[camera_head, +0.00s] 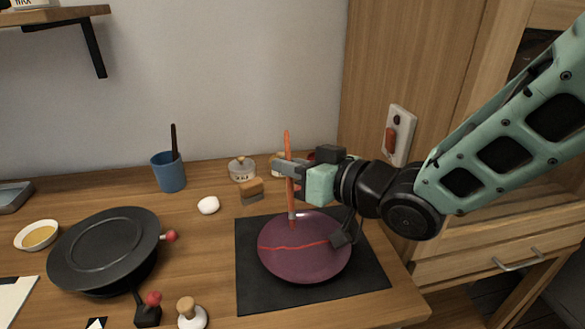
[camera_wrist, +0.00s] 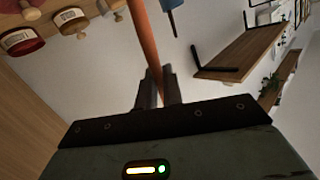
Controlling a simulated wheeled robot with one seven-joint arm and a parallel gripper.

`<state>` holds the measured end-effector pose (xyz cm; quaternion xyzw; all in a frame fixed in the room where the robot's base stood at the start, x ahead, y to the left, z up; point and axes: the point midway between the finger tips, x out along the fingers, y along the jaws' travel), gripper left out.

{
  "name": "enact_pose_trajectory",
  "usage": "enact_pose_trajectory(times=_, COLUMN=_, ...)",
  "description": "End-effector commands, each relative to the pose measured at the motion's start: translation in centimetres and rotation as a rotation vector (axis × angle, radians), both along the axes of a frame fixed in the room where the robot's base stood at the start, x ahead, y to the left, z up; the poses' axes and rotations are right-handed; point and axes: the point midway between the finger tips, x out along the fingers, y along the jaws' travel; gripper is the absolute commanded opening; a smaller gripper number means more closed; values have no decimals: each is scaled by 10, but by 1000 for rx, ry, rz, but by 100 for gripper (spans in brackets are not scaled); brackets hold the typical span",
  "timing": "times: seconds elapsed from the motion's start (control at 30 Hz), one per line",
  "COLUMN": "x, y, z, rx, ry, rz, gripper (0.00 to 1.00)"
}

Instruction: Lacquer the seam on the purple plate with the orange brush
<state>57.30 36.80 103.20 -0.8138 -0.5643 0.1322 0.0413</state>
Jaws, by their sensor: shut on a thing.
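The purple plate (camera_head: 310,265) lies on a dark square mat (camera_head: 368,278) near the table's front right. A red seam (camera_head: 290,247) runs roughly left to right across the plate. My gripper (camera_head: 288,168) is shut on the orange brush (camera_head: 287,145) and holds it nearly upright above the plate. The brush's lower end is at the plate's upper part, just above the seam in the picture; I cannot tell if it touches. In the wrist view the orange brush (camera_wrist: 148,40) stands between my fingers (camera_wrist: 160,88). A small dark block at the plate's right edge is partly unclear.
A black round pan-like dish (camera_head: 105,250) with red knobs stands at the left, beside a small bowl of yellow liquid (camera_head: 38,236). A blue cup (camera_head: 168,172) holds a dark stick. A white lump (camera_head: 208,205), a brown-topped block (camera_head: 251,189) and small jars (camera_head: 242,169) stand behind the mat.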

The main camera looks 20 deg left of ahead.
Motion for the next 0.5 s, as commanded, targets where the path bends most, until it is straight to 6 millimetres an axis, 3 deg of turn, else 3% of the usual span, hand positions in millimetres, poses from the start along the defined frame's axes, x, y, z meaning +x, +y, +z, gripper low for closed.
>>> enact_pose_trajectory(times=0.5, x=3, y=8, z=25, rx=1, ry=0, rz=-4, gripper=0)
